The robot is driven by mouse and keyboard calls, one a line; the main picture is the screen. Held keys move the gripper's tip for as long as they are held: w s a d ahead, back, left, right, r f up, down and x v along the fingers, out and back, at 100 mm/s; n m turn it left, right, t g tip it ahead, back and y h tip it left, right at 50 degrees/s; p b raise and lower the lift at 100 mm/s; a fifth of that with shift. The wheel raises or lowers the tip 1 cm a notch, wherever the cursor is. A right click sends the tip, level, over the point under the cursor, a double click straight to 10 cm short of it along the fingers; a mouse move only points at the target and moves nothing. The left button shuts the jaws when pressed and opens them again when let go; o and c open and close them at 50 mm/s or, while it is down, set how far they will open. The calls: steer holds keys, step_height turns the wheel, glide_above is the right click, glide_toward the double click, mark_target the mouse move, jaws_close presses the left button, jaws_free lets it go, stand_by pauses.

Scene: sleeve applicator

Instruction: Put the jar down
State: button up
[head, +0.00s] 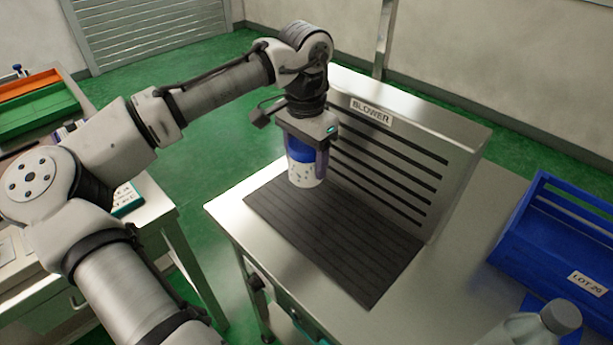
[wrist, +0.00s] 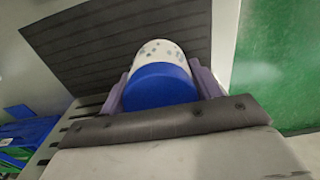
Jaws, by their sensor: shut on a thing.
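The jar (head: 305,173) has a blue lid and a white body with grey-green spots. My gripper (head: 309,158) is shut on the jar near its lid, from above. In the wrist view the jar (wrist: 160,75) sits between the two purple-grey fingers, lid toward the camera. In the head view the jar looks upright, over the back left part of a dark ribbed mat (head: 345,250). I cannot tell whether its base touches the mat.
A slotted metal panel labelled BLOWER (head: 455,170) stands right behind the mat. A blue crate (head: 560,250) labelled LOT 20 and a grey bottle (head: 545,325) are on the right. The front of the mat is clear. Another bench with an orange and green tray (head: 40,108) is at left.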

mark_target(306, 178)
steer(key=shift+f, duration=2.9)
steer(key=shift+f, duration=0.1)
steer(key=o, duration=1.1)
steer(key=shift+o, duration=0.2)
step_height(306, 178, up, 12)
steer(key=shift+r+b, duration=0.15)
steer(key=shift+b, duration=0.3)
